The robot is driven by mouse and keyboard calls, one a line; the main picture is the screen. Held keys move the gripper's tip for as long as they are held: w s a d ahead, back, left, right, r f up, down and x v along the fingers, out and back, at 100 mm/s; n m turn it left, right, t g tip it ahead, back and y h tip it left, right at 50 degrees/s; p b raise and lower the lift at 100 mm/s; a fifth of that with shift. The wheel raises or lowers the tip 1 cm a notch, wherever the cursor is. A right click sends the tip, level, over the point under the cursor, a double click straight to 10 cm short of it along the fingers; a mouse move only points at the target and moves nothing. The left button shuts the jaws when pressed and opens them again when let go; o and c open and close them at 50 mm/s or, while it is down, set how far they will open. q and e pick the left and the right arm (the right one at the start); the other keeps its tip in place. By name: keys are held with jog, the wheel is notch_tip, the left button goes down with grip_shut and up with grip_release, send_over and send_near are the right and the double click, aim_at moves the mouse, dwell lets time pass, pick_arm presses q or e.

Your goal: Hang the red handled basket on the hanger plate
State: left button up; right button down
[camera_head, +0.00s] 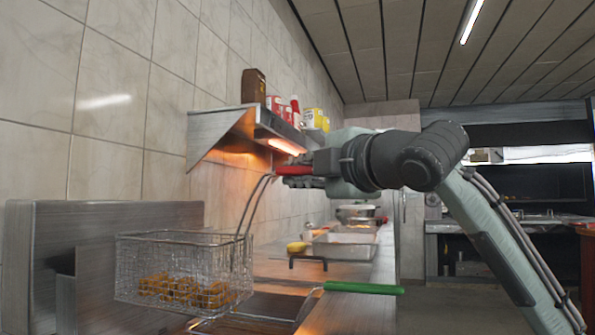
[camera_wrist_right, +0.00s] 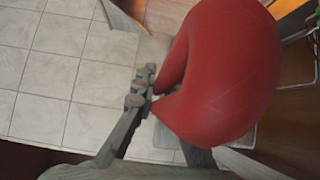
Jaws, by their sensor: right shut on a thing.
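The red handled basket (camera_head: 180,272) is a wire fryer basket with brown fried pieces (camera_head: 182,290) in it. It hangs roughly level in the air at the lower left of the head view. My right gripper (camera_head: 290,176) is shut on its red handle (camera_head: 293,169). The handle also fills much of the right wrist view (camera_wrist_right: 228,70). The upright metal plate (camera_head: 120,216) behind the basket may be the hanger plate; I cannot see any hook on it. The basket overlaps it in the picture, and I cannot tell whether they touch. My left gripper is not in view.
A green handle (camera_head: 362,288) of another basket lies low in front. A shelf (camera_head: 228,122) with bottles and boxes juts from the tiled wall above. Metal trays (camera_head: 345,247) and a yellow object (camera_head: 297,247) stand on the counter beyond. Open floor lies to the right.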

jog(key=shift+f+b, duration=0.35)
jog(key=shift+f, duration=0.25)
dwell(0.3)
jog(key=c, duration=1.5)
grip_release()
jog(key=shift+c, duration=0.2)
jog(key=shift+o, duration=0.2)
jog(key=shift+f, duration=0.15)
jog(key=shift+s, duration=0.1)
jog(key=v, duration=1.2)
